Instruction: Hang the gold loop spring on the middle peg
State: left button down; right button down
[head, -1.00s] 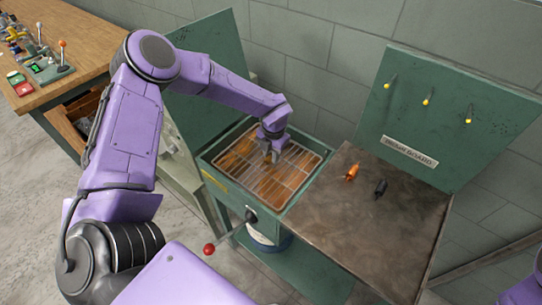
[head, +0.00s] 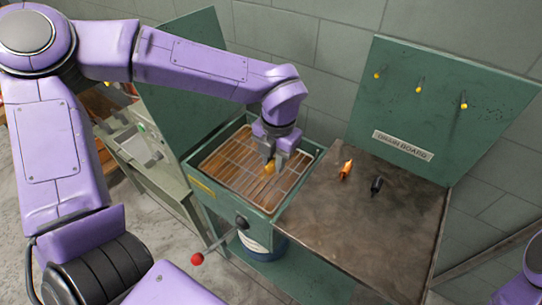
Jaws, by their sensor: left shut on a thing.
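My left gripper (head: 272,163) is over the right part of the wire rack in the green tray box. It is shut on a small gold thing, the gold spring (head: 269,168), which shows between and just below its fingers. Its loop shape is too small to make out. The green board (head: 390,110) at the back right carries three yellow-tipped pegs in a row. The middle peg (head: 418,89) is bare, as are the left peg (head: 377,75) and the right peg (head: 464,105). Only a bit of my right arm shows at the lower right edge; its gripper is out of view.
The wire rack (head: 232,173) sits in the green box, with a red-knobbed crank (head: 197,259) in front. The brown metal table (head: 340,235) before the board is mostly clear. An orange object (head: 346,169) and a black object (head: 377,184) lie near its back.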

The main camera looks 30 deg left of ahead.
notch_tip(320, 180, up, 11)
jog(key=p, duration=0.9)
jog(key=shift+f+p, duration=0.2)
jog(key=shift+p, duration=0.15)
